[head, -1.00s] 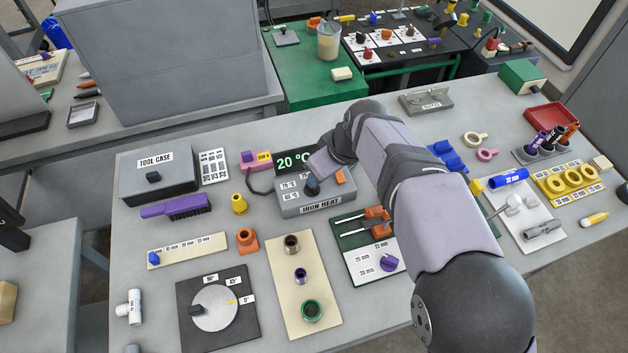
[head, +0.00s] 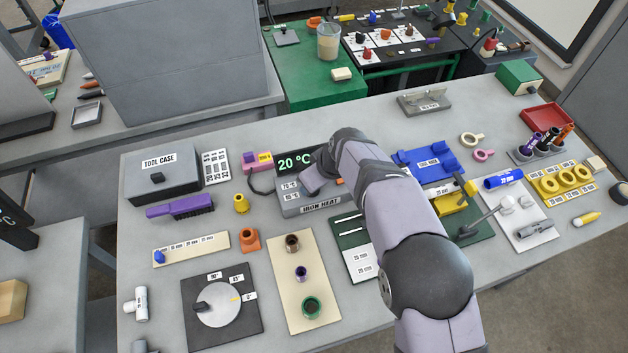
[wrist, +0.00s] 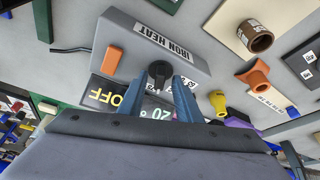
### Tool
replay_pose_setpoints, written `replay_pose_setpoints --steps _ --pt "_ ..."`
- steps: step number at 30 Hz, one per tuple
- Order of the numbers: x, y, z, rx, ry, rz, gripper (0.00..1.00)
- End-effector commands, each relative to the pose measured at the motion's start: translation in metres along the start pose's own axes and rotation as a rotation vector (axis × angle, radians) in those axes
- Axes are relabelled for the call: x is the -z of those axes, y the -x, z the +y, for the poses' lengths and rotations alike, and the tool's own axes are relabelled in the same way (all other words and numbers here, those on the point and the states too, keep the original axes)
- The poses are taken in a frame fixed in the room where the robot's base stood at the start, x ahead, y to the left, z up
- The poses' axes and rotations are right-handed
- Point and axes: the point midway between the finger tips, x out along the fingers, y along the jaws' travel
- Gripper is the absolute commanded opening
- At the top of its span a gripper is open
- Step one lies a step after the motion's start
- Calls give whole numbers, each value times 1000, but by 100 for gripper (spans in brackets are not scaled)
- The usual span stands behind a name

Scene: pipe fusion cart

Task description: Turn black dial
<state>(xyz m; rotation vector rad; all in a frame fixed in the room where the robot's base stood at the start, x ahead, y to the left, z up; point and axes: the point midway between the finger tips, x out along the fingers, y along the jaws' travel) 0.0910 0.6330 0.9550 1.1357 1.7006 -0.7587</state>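The black dial (wrist: 159,71) is on the grey iron heat box (head: 290,208). In the wrist view it lies between the two blue-grey fingertips of my gripper (wrist: 157,84), which are apart on either side of it. I see small gaps, so I cannot tell that either finger touches it. In the head view my gripper (head: 313,181) is over the box and hides the dial. The green display (head: 295,161) behind it reads 20 °C. Temperature labels (head: 289,190) sit left of the dial. The orange block (wrist: 110,63) on the box is clear of the fingers.
The grey tool case (head: 160,175) stands to the left. A pink tool (head: 259,161) with a dark cable lies left of the box. A beige board (head: 302,270) with fittings lies in front, and a green board (head: 349,234) lies front right.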

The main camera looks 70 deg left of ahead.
Motion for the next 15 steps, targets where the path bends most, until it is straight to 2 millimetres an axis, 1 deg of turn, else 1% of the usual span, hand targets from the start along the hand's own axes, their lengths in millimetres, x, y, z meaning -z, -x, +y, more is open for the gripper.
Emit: replay_pose_setpoints --steps 3,4,5,6,7,8,15 --pt "0 0 0 0 0 0 31" --pt "0 0 0 0 0 0 29" --pt "0 0 0 0 0 0 22" --pt "0 0 0 0 0 0 12" --pt "0 0 0 0 0 0 5" --pt "0 0 0 0 0 0 0" --pt "-1 -2 1 6 15 0 0"
